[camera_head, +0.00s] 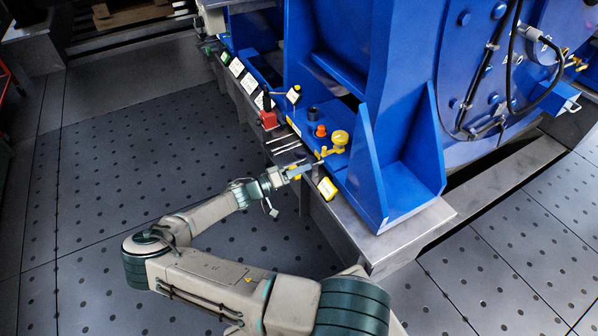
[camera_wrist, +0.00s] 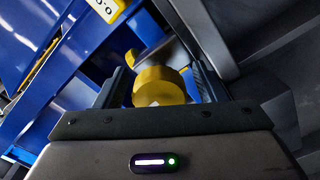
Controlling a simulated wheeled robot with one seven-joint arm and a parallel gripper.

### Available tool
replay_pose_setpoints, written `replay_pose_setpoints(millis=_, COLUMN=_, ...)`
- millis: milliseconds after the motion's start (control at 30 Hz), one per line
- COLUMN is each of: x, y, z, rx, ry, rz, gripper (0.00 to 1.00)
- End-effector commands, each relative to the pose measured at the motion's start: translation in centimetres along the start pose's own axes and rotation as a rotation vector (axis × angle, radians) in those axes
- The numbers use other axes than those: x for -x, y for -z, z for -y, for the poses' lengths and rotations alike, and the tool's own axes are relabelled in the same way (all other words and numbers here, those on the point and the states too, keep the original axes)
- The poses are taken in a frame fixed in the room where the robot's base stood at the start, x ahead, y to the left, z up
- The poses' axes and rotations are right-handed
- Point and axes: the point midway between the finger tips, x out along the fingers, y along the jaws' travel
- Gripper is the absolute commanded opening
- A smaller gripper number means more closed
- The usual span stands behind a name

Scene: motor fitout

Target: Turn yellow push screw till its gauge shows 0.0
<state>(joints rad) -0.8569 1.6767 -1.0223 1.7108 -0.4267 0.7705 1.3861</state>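The yellow push screw shows in the wrist view as a yellow cylinder (camera_wrist: 160,86) with its round end towards me. It is between the two fingers of my gripper (camera_wrist: 162,88), with a gap visible on each side. In the head view my gripper (camera_head: 308,168) is at the near edge of the blue machine foot, by the small yellow screw parts (camera_head: 324,152). A yellow gauge box (camera_head: 327,188) sits just right of it. Part of a yellow-framed white gauge face (camera_wrist: 104,7) shows at the top of the wrist view; its full reading is cut off.
A larger yellow knob (camera_head: 340,137) and an orange cap (camera_head: 320,131) stand on the blue foot (camera_head: 352,180). A red block (camera_head: 268,119) and several small gauges line the ledge to the left. The perforated floor (camera_head: 130,150) in front is clear.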

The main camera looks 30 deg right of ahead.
Motion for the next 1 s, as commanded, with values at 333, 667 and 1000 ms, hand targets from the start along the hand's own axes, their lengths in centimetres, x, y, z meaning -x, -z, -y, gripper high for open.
replay_pose_setpoints(millis=333, x=1.7, y=0.1, z=-0.1, rx=0.001, ry=0.001, rz=-0.001, gripper=0.65)
replay_pose_setpoints(millis=667, x=9.1, y=0.2, z=-0.2, rx=0.001, ry=0.003, rz=-0.002, gripper=0.65)
replay_pose_setpoints(millis=1000, x=13.6, y=0.0, z=0.0, rx=0.000, ry=0.000, rz=0.000, gripper=0.65)
